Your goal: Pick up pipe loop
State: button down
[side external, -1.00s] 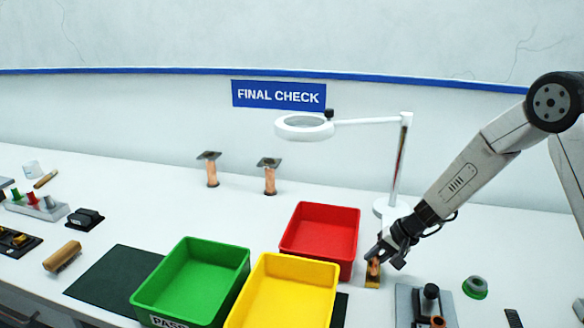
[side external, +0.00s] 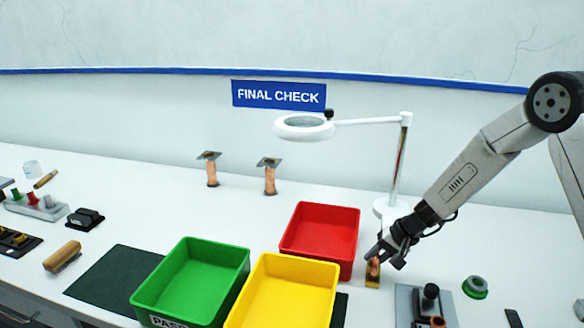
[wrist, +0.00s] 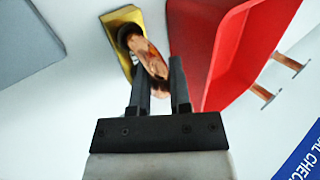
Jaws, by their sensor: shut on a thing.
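The pipe loop (wrist: 150,58) is a copper-coloured curved tube rising from a brass-coloured plate (wrist: 121,30) in the wrist view. It shows small in the side view (side external: 373,268), just right of the red bin. My gripper (wrist: 160,92) is shut on the pipe loop, with a dark finger on either side of it. In the side view my gripper (side external: 382,252) reaches down from the right, and its fingers partly hide the loop. The loop is still at the plate, near the table top.
A red bin (side external: 318,205) stands close left of my gripper, with yellow (side external: 296,259) and green (side external: 215,243) bins beyond. The white magnifier lamp post (side external: 399,165) rises just behind. A grey fixture (side external: 408,305) and a green ring (side external: 475,287) lie to the right.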

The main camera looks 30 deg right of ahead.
jog(key=shift+r, duration=0.2)
dwell(0.6)
jog(key=shift+r, duration=0.9)
jog(key=s+r, duration=1.1)
jog(key=s, duration=0.3)
jog(key=shift+a, duration=0.3)
jog(key=shift+f, duration=0.1)
